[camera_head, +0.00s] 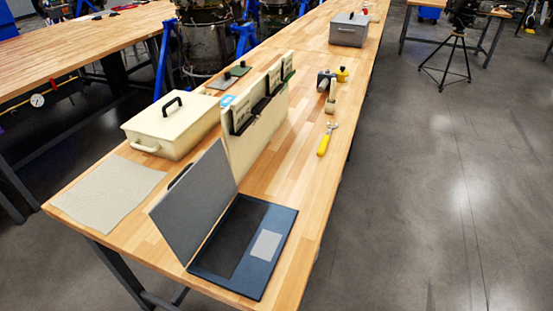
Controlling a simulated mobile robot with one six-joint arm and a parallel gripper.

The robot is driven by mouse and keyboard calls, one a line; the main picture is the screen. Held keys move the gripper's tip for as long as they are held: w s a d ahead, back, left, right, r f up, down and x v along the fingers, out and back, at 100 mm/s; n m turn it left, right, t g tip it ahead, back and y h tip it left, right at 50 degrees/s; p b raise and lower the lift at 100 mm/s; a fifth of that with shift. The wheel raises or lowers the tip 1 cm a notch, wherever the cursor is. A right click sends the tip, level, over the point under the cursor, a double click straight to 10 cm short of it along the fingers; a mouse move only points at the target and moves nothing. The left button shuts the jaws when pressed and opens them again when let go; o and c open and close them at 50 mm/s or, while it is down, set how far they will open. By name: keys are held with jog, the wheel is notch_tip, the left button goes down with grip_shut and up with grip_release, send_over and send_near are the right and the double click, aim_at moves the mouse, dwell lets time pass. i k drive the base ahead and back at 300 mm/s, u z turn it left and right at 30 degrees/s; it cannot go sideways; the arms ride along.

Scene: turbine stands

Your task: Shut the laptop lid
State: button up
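The laptop stands open near the front end of the long wooden table. Its dark blue base (262,245) lies flat, with a dark keyboard area and a light grey touchpad. Its grey lid (195,203) stands raised along the base's left side and leans back to the left. My gripper is not in the picture, so I cannot see whether it is open or shut.
A cream upright box (258,125) with black clips stands just behind the lid. A cream toolbox (170,125) and grey cloth (108,191) lie left on the wooden table (295,160). A yellow-handled tool (323,145) lies right.

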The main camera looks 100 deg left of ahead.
aim_at(195, 200)
jog(key=k, duration=2.55)
jog(key=u, duration=1.95)
jog(key=i, duration=1)
jog(key=u, duration=0.05)
